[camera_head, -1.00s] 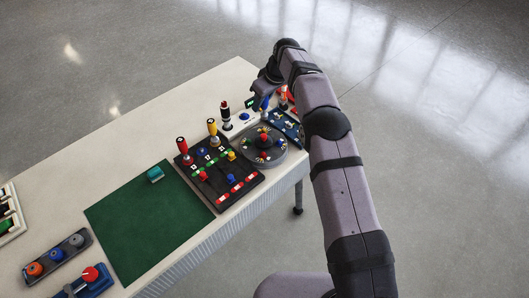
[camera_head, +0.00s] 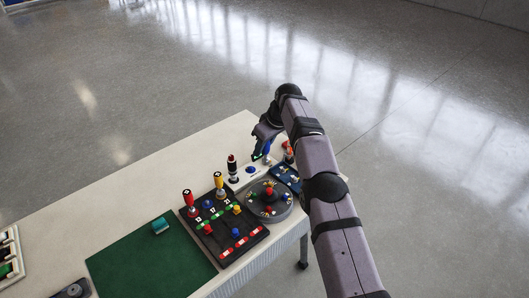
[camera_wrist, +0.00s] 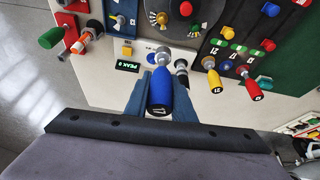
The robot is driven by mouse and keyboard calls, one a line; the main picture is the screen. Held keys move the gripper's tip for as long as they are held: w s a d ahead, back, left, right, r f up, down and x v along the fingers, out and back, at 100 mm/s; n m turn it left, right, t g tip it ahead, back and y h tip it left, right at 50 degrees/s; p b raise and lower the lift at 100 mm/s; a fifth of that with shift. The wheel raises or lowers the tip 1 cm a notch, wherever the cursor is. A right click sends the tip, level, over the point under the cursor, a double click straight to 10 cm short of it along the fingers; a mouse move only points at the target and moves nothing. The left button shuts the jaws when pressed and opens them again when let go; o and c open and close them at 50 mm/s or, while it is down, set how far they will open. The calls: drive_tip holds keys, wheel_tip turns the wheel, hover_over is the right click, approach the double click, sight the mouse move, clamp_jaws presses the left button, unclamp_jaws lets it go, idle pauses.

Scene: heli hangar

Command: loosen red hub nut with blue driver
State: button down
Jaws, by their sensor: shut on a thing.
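My gripper (camera_wrist: 160,98) is shut on the blue driver (camera_wrist: 160,88), with one finger on each side of its handle. In the head view the blue driver (camera_head: 266,150) hangs from my gripper over the far end of the bench. Its tip points toward the white panel with the PEAK display (camera_wrist: 127,66); I cannot tell whether it touches. The red hub nut (camera_head: 269,192) sits at the middle of the round dark hub (camera_head: 282,208), which is nearer than the driver. The nut also shows at the top of the wrist view (camera_wrist: 186,8).
A black driver (camera_head: 232,165) stands close beside the blue one. Yellow (camera_head: 219,182) and red (camera_head: 189,203) drivers stand on the black board. Blue, yellow and green nuts ring the hub. A dark blue switch panel (camera_head: 288,178) lies right of it. The green mat (camera_head: 150,262) is mostly clear.

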drive_tip(key=r, duration=0.1)
drive_tip(key=s+a+r+p, duration=0.1)
drive_tip(key=r, duration=0.3)
drive_tip(key=shift+s+a+r, duration=0.15)
drive_tip(key=shift+s+a, duration=0.05)
drive_tip(key=shift+a, duration=0.05)
idle(0.6)
drive_tip(key=s+f+p, duration=0.3)
drive_tip(key=s, duration=0.6)
drive_tip(key=d+f+m+t+h, duration=0.1)
drive_tip(key=d+f+m, duration=0.2)
drive_tip(key=f, duration=0.4)
drive_tip(key=shift+s+d+m, duration=0.25)
drive_tip(key=shift+m, duration=0.15)
